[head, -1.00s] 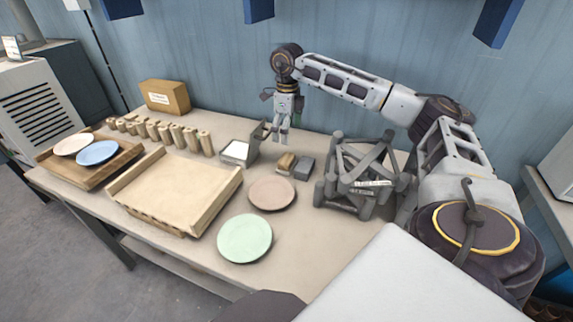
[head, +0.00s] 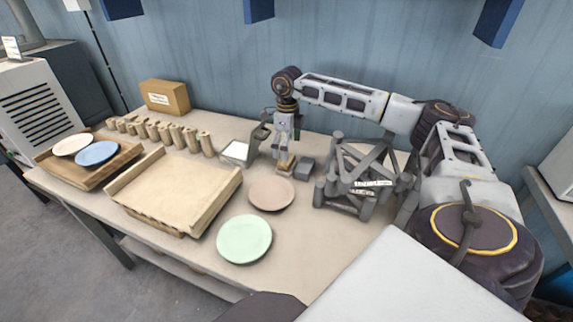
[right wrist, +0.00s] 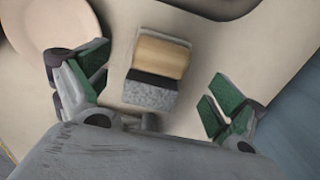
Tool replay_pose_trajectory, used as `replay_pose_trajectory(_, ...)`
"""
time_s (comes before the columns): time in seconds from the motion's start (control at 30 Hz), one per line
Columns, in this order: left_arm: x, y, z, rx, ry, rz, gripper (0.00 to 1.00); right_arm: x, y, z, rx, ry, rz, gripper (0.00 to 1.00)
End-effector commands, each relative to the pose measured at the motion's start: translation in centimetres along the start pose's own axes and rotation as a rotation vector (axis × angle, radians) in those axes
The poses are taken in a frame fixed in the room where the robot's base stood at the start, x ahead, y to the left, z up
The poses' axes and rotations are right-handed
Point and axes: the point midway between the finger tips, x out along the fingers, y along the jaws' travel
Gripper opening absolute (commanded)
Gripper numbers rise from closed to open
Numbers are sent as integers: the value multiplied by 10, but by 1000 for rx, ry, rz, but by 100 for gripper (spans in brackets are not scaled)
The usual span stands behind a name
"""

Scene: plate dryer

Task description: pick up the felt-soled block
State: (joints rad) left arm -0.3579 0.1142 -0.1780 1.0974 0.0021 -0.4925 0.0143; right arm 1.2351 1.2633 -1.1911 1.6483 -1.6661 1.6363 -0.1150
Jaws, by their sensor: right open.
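The felt-soled block (head: 285,167) lies on the table behind the pink plate. In the right wrist view the block (right wrist: 160,58) shows a tan wooden part, a dark band and a speckled grey felt part. My right gripper (head: 283,157) points down just above it in the head view, partly covering it. In the right wrist view my open right gripper (right wrist: 160,88) has one finger on each side of the block, with a gap on both sides. I cannot tell the exact height of the fingertips. My left gripper is not in view.
A grey block (head: 305,167) lies close to the right. A pink plate (head: 271,194) and green plate (head: 244,239) are nearer the front. A grey holder (head: 257,141) stands left of the gripper, and a dark grey frame (head: 340,175) stands right.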

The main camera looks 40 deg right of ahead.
Motion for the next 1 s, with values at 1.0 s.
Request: replay_pose_trajectory(1.0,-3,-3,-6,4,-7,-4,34,49,-1,3,0,0,0,95)
